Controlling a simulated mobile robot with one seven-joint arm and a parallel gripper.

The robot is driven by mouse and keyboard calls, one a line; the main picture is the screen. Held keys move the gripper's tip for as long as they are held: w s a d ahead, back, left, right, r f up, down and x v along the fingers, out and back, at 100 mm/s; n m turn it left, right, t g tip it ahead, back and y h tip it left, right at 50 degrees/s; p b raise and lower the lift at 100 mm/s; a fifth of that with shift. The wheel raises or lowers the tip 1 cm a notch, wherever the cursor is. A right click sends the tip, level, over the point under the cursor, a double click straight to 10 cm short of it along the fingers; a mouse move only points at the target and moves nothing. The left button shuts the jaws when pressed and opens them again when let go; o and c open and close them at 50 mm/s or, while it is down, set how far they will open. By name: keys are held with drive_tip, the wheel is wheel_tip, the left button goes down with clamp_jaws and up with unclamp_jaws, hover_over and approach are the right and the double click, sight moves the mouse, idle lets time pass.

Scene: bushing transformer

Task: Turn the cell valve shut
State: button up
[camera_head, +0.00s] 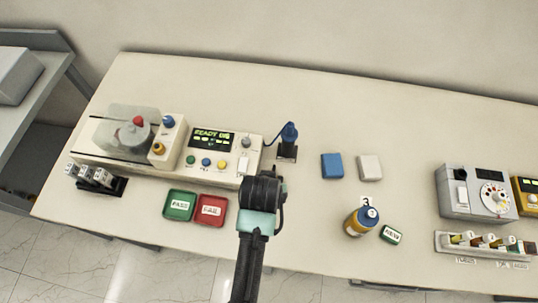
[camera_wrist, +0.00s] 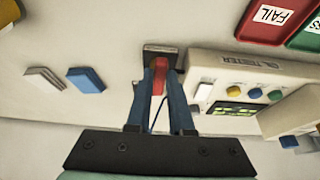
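The oil tester (camera_head: 222,166) stands at the left of the bench, with a clear-covered cell (camera_head: 128,140) at its left end. A red knob (camera_head: 138,120) shows at the cell. Beside it, a pale block carries a blue knob (camera_head: 168,121) on top and an amber knob (camera_head: 158,148) lower down; no label shows which is the valve. In the head view my wrist hides the fingers.
A blue tool (camera_head: 289,132) stands on a dark base (camera_head: 287,152) right of the tester, with a cable. The PASS tray (camera_head: 180,206) and FAIL tray (camera_head: 211,210) lie in front. A blue block (camera_head: 332,166), white block (camera_head: 370,167) and bottle (camera_head: 361,221) are to the right.

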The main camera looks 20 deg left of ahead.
drive_tip(key=shift+d, duration=0.1)
clamp_jaws()
drive_tip(key=w+d+n+g+y, duration=0.1)
drive_tip(key=n, duration=0.3)
drive_tip(key=w+d+n+g+y+b, duration=0.1)
drive_tip(key=w+n, duration=0.1)
drive_tip(key=n, duration=0.3)
drive_tip(key=w+d+n+g+y, duration=0.1)
drive_tip(key=n, duration=0.3)
drive_tip(key=shift+w+d+f+n+g, duration=0.1)
drive_tip(key=shift+w+n+g, duration=0.05)
drive_tip(key=shift+n+g, duration=0.15)
drive_tip(key=shift+w+n+g+b, duration=0.45)
drive_tip(key=shift+n+b, duration=0.45)
drive_tip(key=shift+n, duration=0.2)
drive_tip(key=shift+w+n+g+b, duration=0.35)
drive_tip(key=shift+n+g+b, duration=0.1)
drive_tip(key=shift+n+b, duration=0.55)
